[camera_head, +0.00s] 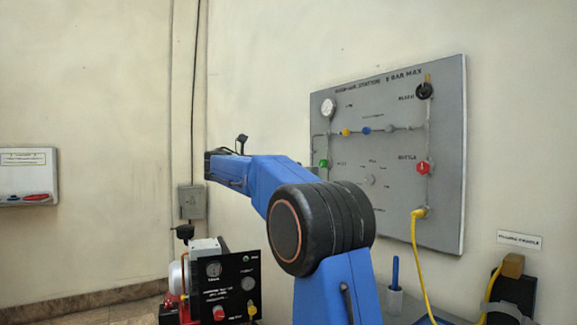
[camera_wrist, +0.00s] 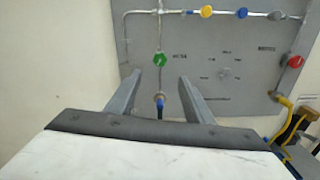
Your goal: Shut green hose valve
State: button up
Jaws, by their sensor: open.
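The green hose valve (camera_wrist: 160,60) is a small green knob on a pipe on the grey wall panel (camera_wrist: 225,85). In the wrist view it sits just beyond my gripper (camera_wrist: 160,78), roughly centred between the two fingertips and a little above them. My gripper is open and empty, and no contact with the knob shows. A blue-tipped hose fitting (camera_wrist: 160,105) is below the valve, between the fingers. In the head view the green valve (camera_head: 323,163) is at the panel's left edge, just right of my blue arm. My gripper is hidden in that view.
A red knob (camera_head: 423,167) and a black knob (camera_head: 424,90) are on the panel's right side. A yellow knob (camera_wrist: 207,11) and a blue knob (camera_wrist: 242,12) are on the upper pipe. A yellow hose (camera_head: 415,250) hangs lower right. A compressor unit (camera_head: 210,280) stands lower left.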

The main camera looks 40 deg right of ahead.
aim_at(322, 163)
jog(key=d, duration=1.5)
jog(key=shift+d+f, duration=0.1)
jog(key=shift+f, duration=0.05)
jog(key=c, duration=1.1)
